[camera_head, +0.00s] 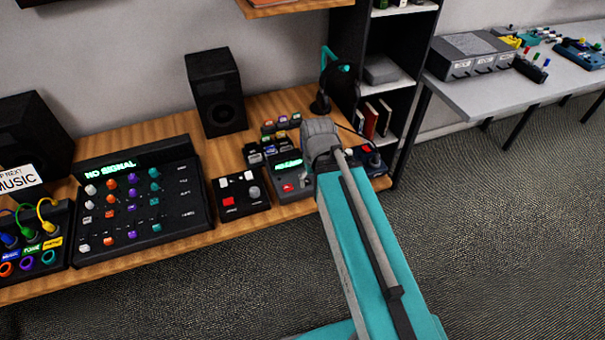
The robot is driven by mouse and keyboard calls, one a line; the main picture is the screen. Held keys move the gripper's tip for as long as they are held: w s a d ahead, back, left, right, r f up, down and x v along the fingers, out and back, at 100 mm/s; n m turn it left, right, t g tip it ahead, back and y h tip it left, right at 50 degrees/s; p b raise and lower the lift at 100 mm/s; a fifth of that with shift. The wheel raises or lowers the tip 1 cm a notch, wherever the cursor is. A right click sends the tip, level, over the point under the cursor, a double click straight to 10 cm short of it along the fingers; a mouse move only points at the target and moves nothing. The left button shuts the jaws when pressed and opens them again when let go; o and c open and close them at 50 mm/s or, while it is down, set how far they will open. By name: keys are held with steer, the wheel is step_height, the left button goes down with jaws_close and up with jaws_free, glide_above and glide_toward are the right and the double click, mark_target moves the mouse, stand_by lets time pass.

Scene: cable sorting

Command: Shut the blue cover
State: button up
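I cannot make out a blue cover for certain in the head view. A blue device (578,52) lies on the grey table at the far right, too small to tell whether it has a cover. My teal arm reaches up from the bottom right to the wooden desk, and its grey joint is over the desk's right part. My gripper does not show; it may be hidden behind the arm. The arm also hides part of the small devices at the desk's right end.
The wooden desk (250,226) holds a large mixer (140,200), a red-button box (240,196), a console with a green display (287,178), a cable box (32,240) and a speaker (215,92). A black shelf (412,45) stands behind. The carpet (500,220) is clear at right.

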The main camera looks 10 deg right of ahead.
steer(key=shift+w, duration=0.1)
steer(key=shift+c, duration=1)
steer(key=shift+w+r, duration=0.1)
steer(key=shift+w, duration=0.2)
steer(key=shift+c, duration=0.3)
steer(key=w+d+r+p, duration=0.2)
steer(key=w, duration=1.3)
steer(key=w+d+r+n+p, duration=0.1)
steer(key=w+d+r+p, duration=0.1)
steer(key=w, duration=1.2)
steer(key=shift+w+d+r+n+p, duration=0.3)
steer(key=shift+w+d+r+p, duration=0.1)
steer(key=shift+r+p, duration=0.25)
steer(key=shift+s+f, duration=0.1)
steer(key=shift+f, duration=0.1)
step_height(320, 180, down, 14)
steer(key=b, duration=1.3)
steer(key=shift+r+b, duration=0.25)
steer(key=shift+b, duration=0.1)
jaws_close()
